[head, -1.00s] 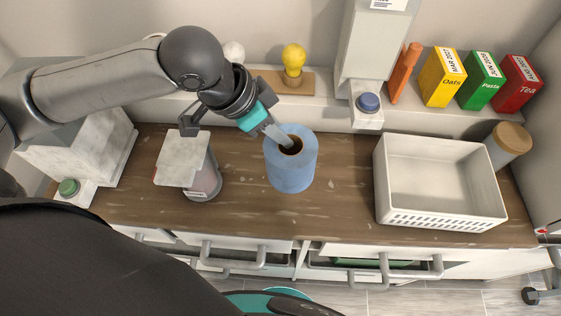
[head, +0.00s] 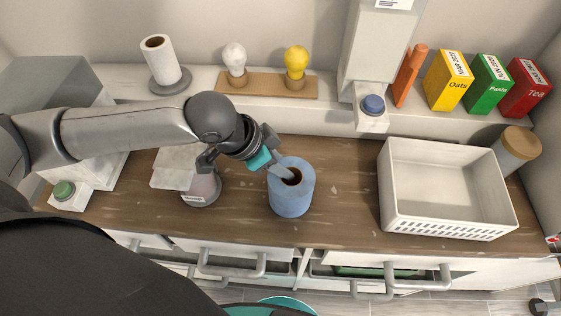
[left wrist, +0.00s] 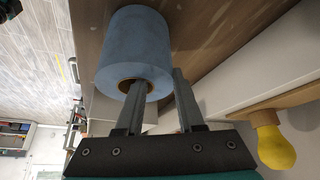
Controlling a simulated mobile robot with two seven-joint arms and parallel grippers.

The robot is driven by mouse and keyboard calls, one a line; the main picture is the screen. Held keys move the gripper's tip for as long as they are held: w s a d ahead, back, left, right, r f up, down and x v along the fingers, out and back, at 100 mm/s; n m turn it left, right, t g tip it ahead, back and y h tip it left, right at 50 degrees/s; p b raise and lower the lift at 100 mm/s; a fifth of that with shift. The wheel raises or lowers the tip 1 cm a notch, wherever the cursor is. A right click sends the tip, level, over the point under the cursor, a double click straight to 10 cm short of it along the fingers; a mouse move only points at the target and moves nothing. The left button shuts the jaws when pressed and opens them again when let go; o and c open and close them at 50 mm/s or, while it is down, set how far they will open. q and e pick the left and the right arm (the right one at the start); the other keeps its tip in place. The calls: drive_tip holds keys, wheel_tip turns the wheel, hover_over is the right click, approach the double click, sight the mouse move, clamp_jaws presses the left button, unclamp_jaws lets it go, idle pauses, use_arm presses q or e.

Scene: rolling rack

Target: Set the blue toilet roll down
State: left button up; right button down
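The blue toilet roll (head: 291,194) is upright over the wooden counter (head: 335,200), left of the white basket; it also shows in the left wrist view (left wrist: 135,50). My left gripper (head: 284,176) reaches it from the upper left. In the left wrist view the gripper (left wrist: 157,88) has one finger at the roll's core opening and the other along its outside, with the roll's wall between them. I cannot tell whether the roll's base touches the counter. My right gripper is not in view.
The white basket (head: 391,205) stands empty at the right, by a wood-lidded jar (head: 516,148). A pinkish jar (head: 203,189) stands left of the roll. The back ledge holds a white roll (head: 161,65), a yellow bulb (head: 296,60) and food boxes. Counter between roll and basket is clear.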

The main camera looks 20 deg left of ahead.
use_arm(q)
drive_tip(key=o, duration=0.3)
drive_tip(key=shift+o, duration=0.2)
drive_tip(key=p+v, duration=0.2)
drive_tip(key=v, duration=1)
drive_tip(key=shift+p, duration=0.3)
drive_tip(key=shift+r, duration=0.1)
